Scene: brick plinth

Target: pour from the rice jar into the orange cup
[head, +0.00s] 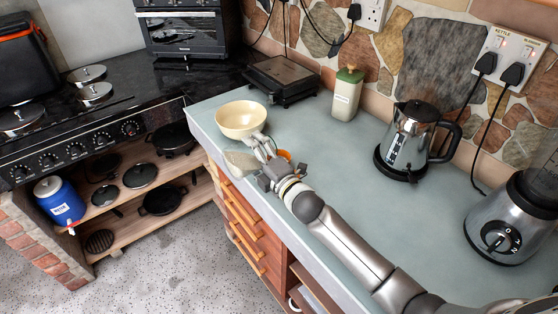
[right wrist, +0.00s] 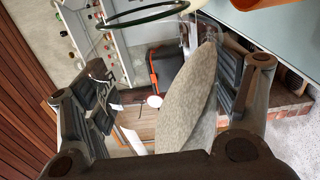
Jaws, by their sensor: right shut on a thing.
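My right gripper (head: 266,168) is shut on the rice jar (head: 240,162), a clear jar with pale grey-speckled contents, above the counter's left edge. In the right wrist view the jar (right wrist: 185,105) is tilted between the fingers (right wrist: 170,95), with its contents lying at a slant and a dark green ring near the top. The orange cup (head: 284,155) shows as a small piece behind my gripper; most of it is hidden. An orange edge, likely the cup (right wrist: 240,18), shows at the wrist view's top right. Whether anything is falling from the jar cannot be told. My left gripper is not in view.
A cream bowl (head: 242,119) stands just behind my gripper. A cream canister with green lid (head: 347,94), a kettle (head: 408,142), a blender (head: 510,220) and a black grill (head: 281,79) stand on the grey counter (head: 335,155). The counter's middle is clear.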

